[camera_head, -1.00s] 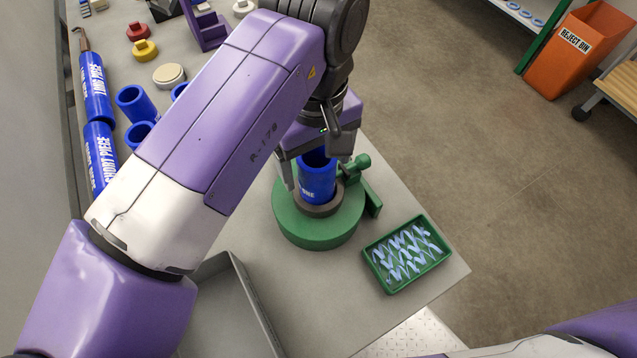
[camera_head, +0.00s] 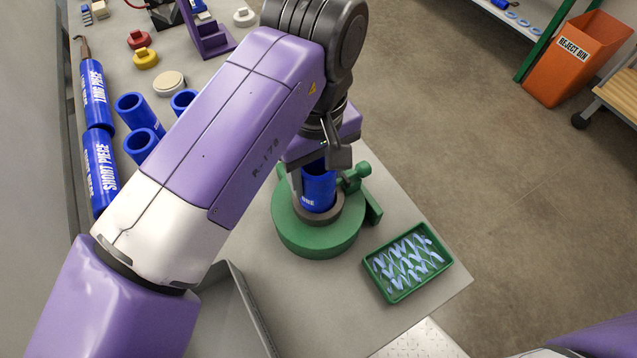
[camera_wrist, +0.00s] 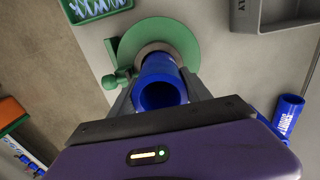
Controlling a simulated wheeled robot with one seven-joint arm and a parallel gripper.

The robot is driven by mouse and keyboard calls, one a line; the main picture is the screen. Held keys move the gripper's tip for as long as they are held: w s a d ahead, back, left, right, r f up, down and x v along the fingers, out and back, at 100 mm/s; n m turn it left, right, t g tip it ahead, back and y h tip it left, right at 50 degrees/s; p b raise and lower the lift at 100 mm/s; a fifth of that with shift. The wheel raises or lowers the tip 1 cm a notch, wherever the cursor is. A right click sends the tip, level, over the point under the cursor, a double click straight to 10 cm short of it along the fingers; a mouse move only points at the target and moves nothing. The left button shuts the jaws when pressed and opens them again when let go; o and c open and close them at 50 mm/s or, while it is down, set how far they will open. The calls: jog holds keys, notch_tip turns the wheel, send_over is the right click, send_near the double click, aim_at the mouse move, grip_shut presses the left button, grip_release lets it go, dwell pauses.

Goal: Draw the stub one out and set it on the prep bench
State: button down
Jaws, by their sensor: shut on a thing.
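The blue pipe stub (camera_head: 318,188) with white lettering ending in "NE" stands upright at the grey ring of the round green fixture (camera_head: 305,238). Its open top end shows in the wrist view (camera_wrist: 160,92). My gripper (camera_head: 313,180) is shut on the stub, with one finger on each side of it in the wrist view (camera_wrist: 160,88). The stub's lower end is hidden in the ring, and I cannot tell how deep it sits. The prep bench cannot be told for certain in these views.
A green tray of pale blue shavings (camera_head: 407,262) sits right of the fixture. A grey bin (camera_head: 246,310) is at the front. Long and short blue pieces (camera_head: 100,170) and loose stubs (camera_head: 138,143) lie left. An orange reject bin (camera_head: 577,55) stands on the floor.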

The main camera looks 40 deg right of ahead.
jog(key=shift+r, duration=0.2)
jog(key=shift+r+p, duration=3.3)
jog(key=shift+p, duration=0.15)
jog(key=shift+s, duration=0.1)
